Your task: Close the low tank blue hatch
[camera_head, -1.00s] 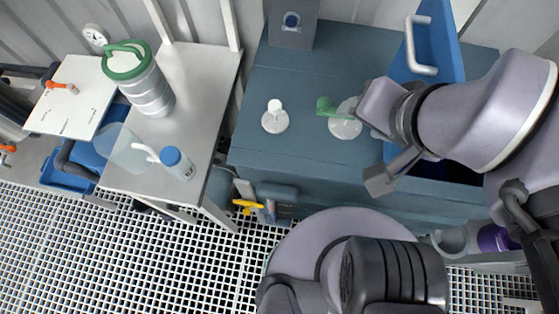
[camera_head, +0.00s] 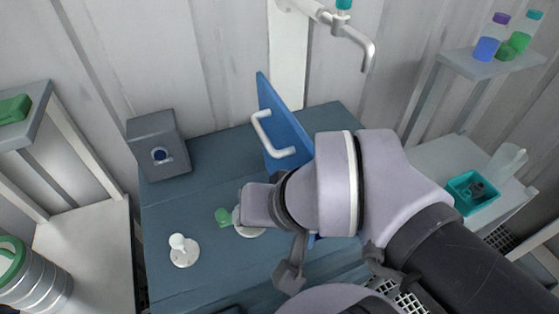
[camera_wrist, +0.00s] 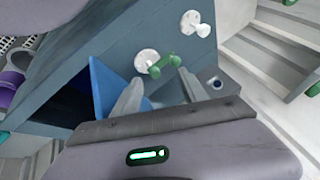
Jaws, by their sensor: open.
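The low tank blue hatch (camera_head: 290,125) stands open, raised upright from the blue-grey tank top (camera_head: 215,180). A white handle (camera_head: 270,140) is on its face. My gripper (camera_head: 268,243) is in front of the hatch, over the tank top near a green valve handle (camera_head: 223,216), and its jaws are open. My arm hides the lower right of the hatch and the opening. In the wrist view, my gripper (camera_wrist: 160,95) is empty, and the blue hatch (camera_wrist: 103,88) is partly seen left of its fingers. I cannot tell whether a finger touches it.
A white valve (camera_head: 182,250) and a grey box (camera_head: 158,145) are on the tank top, left of my gripper. A tap (camera_head: 345,30) hangs from the wall above. A shelf (camera_head: 490,63) with bottles and a teal tray (camera_head: 473,192) are at right. A metal canister (camera_head: 35,285) stands at left.

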